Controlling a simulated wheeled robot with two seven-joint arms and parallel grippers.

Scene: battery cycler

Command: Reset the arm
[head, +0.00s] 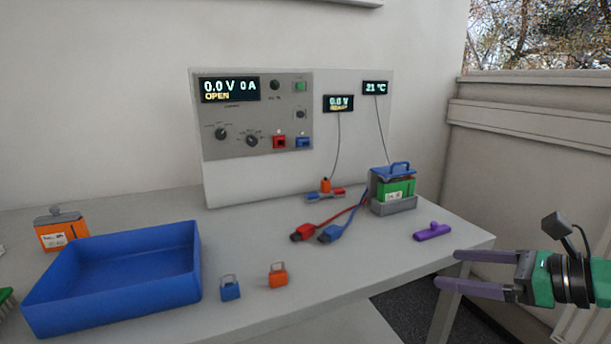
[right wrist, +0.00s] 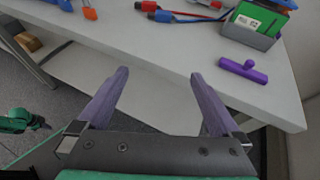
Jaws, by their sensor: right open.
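My right gripper (head: 470,272) is open and empty at the right of the head view, off the table's right end. In the right wrist view its two purple fingers (right wrist: 158,98) stand wide apart with nothing between them but the table's edge and the space below. My left gripper is not seen in the head view. In the right wrist view a green arm part (right wrist: 18,122) shows at the left edge; I cannot tell its jaws.
The grey table (head: 370,265) holds a blue tray (head: 120,295), a blue padlock (head: 230,290), an orange padlock (head: 278,275), red and blue leads (head: 322,228), a green battery in a grey holder (head: 395,207) and a purple handle piece (head: 432,232). The cycler panel (head: 257,115) stands behind.

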